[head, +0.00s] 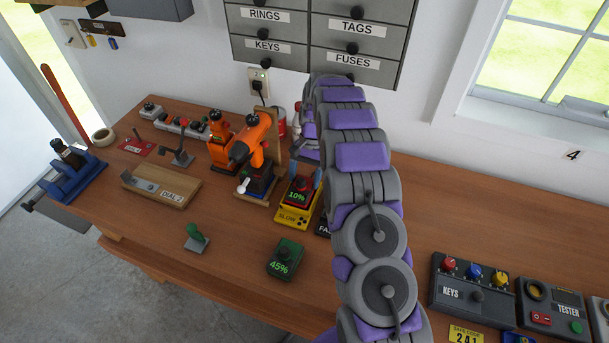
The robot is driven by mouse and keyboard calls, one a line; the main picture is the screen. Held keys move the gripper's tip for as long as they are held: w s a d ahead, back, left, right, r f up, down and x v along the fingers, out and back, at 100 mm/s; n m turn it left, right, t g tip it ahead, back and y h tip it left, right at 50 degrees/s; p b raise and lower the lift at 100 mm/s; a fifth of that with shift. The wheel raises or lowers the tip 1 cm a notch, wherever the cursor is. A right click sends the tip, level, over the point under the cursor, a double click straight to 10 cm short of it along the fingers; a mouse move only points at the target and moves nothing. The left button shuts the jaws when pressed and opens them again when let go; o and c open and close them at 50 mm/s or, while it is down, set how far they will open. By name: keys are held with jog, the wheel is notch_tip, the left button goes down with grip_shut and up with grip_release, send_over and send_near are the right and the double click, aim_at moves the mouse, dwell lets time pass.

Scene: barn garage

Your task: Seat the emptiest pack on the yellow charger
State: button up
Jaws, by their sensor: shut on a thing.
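A red and black pack (298,193) with a green "10%" readout is at the yellow charger (292,219) marked "SLOW". My gripper (303,181) reaches down from behind my arm and is shut on this pack. The pack is upright over the charger's back part; I cannot tell whether it is fully down in it. A green pack (285,259) reading "45%" stands on the bench in front of the charger. A dark charger (323,228) with lettering starting "FA" is mostly hidden behind my arm.
An orange drill (253,138) stands just left of the charger, with another orange tool (221,145) behind it. Key box (470,288) and tester (552,308) are at right. Bare bench lies around the green pack.

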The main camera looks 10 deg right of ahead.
jog(key=shift+f, duration=0.1)
jog(key=o, duration=1.4)
jog(key=shift+c, duration=0.2)
notch_tip(320, 180, up, 9)
jog(key=p, duration=0.3)
jog(key=shift+p, duration=0.4)
